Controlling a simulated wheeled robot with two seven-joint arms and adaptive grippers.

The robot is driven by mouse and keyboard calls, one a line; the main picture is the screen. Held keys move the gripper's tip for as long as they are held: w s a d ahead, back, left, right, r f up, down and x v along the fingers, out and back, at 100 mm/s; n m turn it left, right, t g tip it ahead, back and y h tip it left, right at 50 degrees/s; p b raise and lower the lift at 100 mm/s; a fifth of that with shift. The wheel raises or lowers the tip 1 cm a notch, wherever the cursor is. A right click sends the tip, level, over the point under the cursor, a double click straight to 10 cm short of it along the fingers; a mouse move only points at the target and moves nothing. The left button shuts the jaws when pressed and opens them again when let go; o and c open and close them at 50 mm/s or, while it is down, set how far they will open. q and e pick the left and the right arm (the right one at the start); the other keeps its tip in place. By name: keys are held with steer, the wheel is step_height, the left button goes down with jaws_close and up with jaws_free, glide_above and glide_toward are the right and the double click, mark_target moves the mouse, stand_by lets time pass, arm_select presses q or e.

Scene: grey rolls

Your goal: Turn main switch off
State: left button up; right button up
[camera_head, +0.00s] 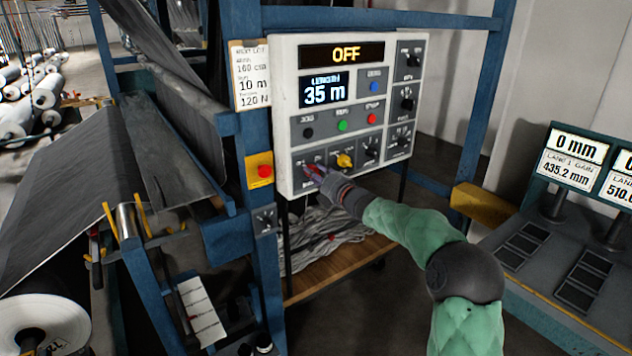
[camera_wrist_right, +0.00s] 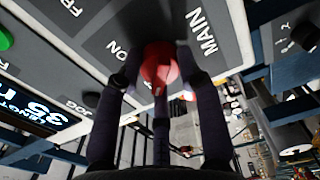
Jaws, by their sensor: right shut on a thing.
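The white control panel (camera_head: 295,110) is mounted on the blue machine frame. Its top display (camera_head: 343,54) reads OFF, and the display below reads 35 m. The red main switch (camera_head: 313,170) is at the panel's lower left. In the right wrist view the red switch knob (camera_wrist_right: 160,65) sits between the fingers, beside the labels MAIN and ON. My right gripper (camera_head: 322,176) is at the knob and shut on it; its fingers partly hide the knob. The knob's exact pointing is hard to tell. My left gripper is not in view.
A yellow selector (camera_head: 344,160) is just right of the main switch. Black, green and red buttons sit above. A red emergency button (camera_head: 264,170) is on the blue post at left. A grey console (camera_head: 570,250) stands at right.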

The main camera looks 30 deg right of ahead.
steer(key=shift+d+f, duration=0.1)
steer(key=shift+f, duration=0.05)
stand_by(0.4)
steer(key=o, duration=1.1)
steer(key=shift+d, duration=0.1)
steer(key=shift+o, duration=0.2)
steer(key=s, duration=1.2)
steer(key=shift+d, duration=0.4)
